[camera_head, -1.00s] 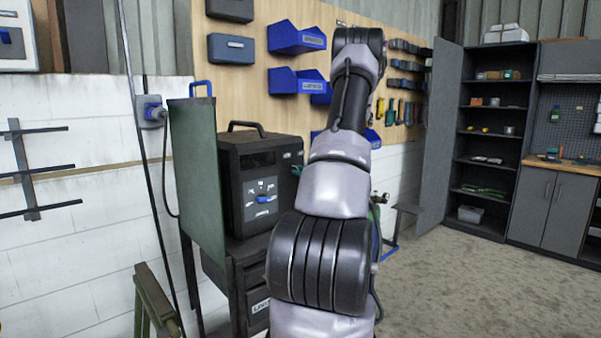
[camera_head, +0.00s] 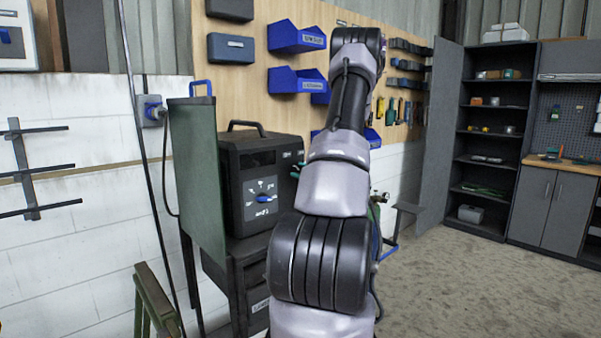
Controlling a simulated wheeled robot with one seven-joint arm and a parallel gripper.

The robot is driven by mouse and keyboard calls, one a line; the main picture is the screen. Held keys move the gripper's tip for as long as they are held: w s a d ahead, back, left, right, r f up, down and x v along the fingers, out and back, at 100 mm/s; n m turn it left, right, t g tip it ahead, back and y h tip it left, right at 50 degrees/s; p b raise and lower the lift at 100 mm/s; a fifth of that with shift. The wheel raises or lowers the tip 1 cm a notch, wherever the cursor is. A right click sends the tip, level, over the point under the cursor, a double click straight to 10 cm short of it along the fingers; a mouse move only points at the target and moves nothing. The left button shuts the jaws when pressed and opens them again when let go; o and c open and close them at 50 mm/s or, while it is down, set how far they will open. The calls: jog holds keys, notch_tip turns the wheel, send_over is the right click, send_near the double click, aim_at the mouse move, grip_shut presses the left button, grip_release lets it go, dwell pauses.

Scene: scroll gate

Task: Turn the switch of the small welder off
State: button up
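The small welder (camera_head: 258,165) is a dark box with a top handle, standing on a dark cart left of my arm. Its grey front panel carries a blue switch (camera_head: 264,198), whose handle lies roughly level. The markings around it are too small to read. My arm rises in front of the welder's right side and hides part of that side. My gripper does not show in the picture; the arm's far end turns away behind its own links near the tool board.
A green screen (camera_head: 197,172) stands close at the welder's left. Blue bins (camera_head: 297,38) hang on the wooden board behind. Gas cylinder parts show right of my arm. A dark shelf cabinet (camera_head: 492,140) stands at the right. The floor (camera_head: 470,290) at the right front is clear.

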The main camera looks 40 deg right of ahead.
jog(key=s, duration=1)
jog(key=shift+s+d, duration=0.35)
jog(key=shift+d, duration=0.05)
jog(key=a+r+n+g+y, duration=0.3)
jog(key=a+n, duration=0.1)
jog(key=a, duration=0.5)
jog(key=a+r+n+g+y, duration=0.3)
jog(key=a+n, duration=0.1)
jog(key=a, duration=0.6)
jog(key=a+r+n+g+y, duration=0.3)
jog(key=a+r+n, duration=0.1)
jog(key=a, duration=0.5)
jog(key=s+a+r+n+g+h, duration=0.2)
jog(key=s+a+n+g+h, duration=0.3)
jog(key=s+a, duration=0.5)
jog(key=s+a+r+n+t+h, duration=0.2)
jog(key=s+r+n+t+h, duration=0.1)
jog(key=s+r+n, duration=0.2)
jog(key=shift+s+r+n, duration=0.2)
jog(key=shift+s+n, duration=0.3)
jog(key=shift+s, duration=0.15)
